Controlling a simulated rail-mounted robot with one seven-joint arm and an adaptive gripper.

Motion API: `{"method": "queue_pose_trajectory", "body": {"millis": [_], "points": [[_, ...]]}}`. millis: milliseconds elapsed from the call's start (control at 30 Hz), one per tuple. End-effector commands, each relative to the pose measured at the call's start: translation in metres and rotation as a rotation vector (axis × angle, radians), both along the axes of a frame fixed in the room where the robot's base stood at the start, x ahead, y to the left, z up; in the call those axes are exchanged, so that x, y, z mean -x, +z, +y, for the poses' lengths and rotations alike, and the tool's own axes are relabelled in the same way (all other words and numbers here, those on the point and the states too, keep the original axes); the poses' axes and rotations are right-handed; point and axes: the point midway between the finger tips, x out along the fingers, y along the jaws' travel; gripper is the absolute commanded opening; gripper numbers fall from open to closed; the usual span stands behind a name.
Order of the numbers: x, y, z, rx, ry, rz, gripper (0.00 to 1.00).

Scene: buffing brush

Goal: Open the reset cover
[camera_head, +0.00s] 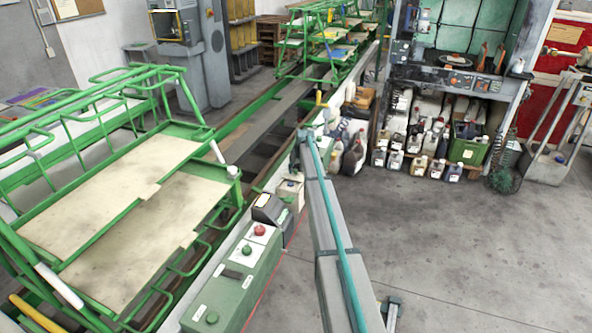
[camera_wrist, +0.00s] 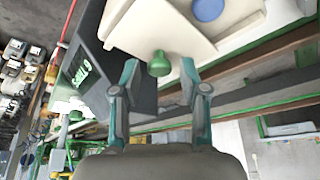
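The reset cover appears to be the cream panel (camera_wrist: 160,30) with a round green knob (camera_wrist: 158,61) at its edge in the wrist view. A blue round button (camera_wrist: 208,9) shows on the cream box beside the panel. I cannot tell how far the cover stands open. My gripper (camera_wrist: 159,72) is open, with its two teal fingers on either side of the green knob and visible gaps to both. In the head view the cream box (camera_head: 291,191) sits on the rail beside my arm; the fingers cannot be made out there.
A dark box with a green label (camera_wrist: 82,78) adjoins the cream panel. In the head view a green control box (camera_head: 236,283) with red and green buttons stands in front. A green cart (camera_head: 110,190) fills the left. Open floor (camera_head: 450,260) lies to the right.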

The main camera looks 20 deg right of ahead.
Motion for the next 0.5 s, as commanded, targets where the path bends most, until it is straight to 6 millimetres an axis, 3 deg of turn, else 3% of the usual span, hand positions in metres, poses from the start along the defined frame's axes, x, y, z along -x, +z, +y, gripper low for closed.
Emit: {"method": "queue_pose_trajectory", "body": {"millis": [333, 500], "points": [[0.001, 0.001, 0.0, 0.0, 0.0, 0.001, 0.51], [0.007, 0.015, 0.0, 0.001, 0.0, 0.0, 0.51]]}}
